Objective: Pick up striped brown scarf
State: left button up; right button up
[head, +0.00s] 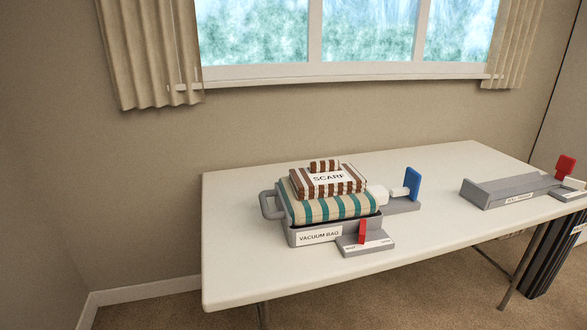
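The striped brown scarf (319,185) is a folded brown-and-white bundle with a "SCARF" label and a small striped roll on top. It lies on a folded cream-and-teal striped cloth (329,209). Both sit in a grey tray (290,236) labelled "VACUUM BAG" on the white table. The scarf's top and front are in plain view. Neither of my grippers shows in the head view.
A grey base with a red lever (363,232) stands at the tray's front right. A blue upright piece (412,184) stands behind right. A long grey device (507,191) lies at the table's right. The table's (240,230) left end is clear. A window is behind.

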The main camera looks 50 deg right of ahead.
aim_at(323, 179)
jog(key=i+j+z, duration=0.1)
jog(key=i+z, duration=0.2)
jog(key=i, duration=0.2)
jog(key=i+j+z, duration=0.3)
jog(key=i, duration=0.2)
jog(key=i+j+z, duration=0.3)
jog(key=i, duration=0.2)
jog(key=l, duration=0.1)
